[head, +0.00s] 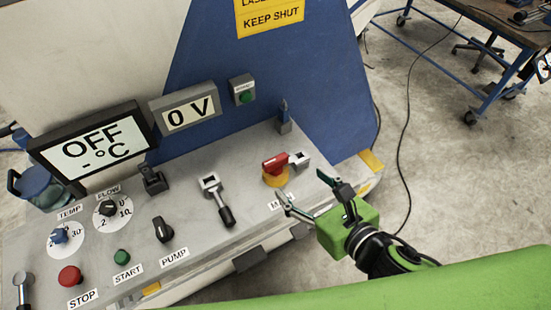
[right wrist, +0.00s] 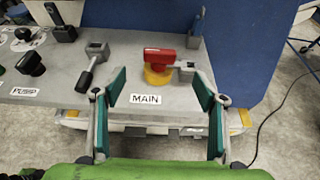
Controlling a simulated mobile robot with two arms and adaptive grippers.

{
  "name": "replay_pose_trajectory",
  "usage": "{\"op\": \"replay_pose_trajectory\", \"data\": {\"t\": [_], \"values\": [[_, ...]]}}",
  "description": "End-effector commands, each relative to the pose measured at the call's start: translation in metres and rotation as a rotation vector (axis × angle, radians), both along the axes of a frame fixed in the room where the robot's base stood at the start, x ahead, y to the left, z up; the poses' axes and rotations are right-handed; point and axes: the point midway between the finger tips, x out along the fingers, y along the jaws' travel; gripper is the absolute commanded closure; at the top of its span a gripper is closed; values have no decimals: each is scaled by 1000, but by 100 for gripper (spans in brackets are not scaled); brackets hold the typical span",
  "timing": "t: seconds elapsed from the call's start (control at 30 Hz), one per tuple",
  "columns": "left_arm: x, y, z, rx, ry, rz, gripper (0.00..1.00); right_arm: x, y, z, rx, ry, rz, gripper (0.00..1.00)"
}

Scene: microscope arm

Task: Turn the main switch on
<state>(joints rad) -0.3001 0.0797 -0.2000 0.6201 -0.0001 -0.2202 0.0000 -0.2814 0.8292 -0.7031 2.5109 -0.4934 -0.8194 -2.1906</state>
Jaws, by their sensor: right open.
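The main switch is a red handle (head: 275,163) on a yellow round base (head: 276,180), at the right end of the grey control panel (head: 240,165). In the right wrist view the red handle (right wrist: 153,57) lies roughly sideways above the "MAIN" label (right wrist: 145,99). My right gripper (head: 305,193) is open and empty, just in front of the switch and apart from it. In the right wrist view its two fingers (right wrist: 160,88) stand wide on either side of the label, with the switch beyond them. My left gripper is not in view.
A grey lever (head: 213,190) stands left of the switch, and a grey latch-like part (head: 299,160) sits right beside it. The pump knob (head: 163,229), start button (head: 122,257) and stop button (head: 69,276) are further left. Displays read "OFF" (head: 92,146) and "0 V" (head: 188,113).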

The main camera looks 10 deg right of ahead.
Motion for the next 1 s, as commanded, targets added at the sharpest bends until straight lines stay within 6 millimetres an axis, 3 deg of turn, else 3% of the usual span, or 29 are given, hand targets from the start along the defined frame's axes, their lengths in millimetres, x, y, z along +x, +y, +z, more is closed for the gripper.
{"op": "replay_pose_trajectory", "data": {"t": [0.23, 0.37, 0.7, 1.0], "values": [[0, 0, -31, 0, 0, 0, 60, 22, 9, -15, 6, -4, -1, 35], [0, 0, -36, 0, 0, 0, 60, 45, 18, -22, 7, -3, -3, 35], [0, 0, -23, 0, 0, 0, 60, 96, 40, -42, 5, 3, -4, 35], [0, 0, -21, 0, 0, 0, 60, 115, 47, -52, 4, 3, -2, 35]]}}
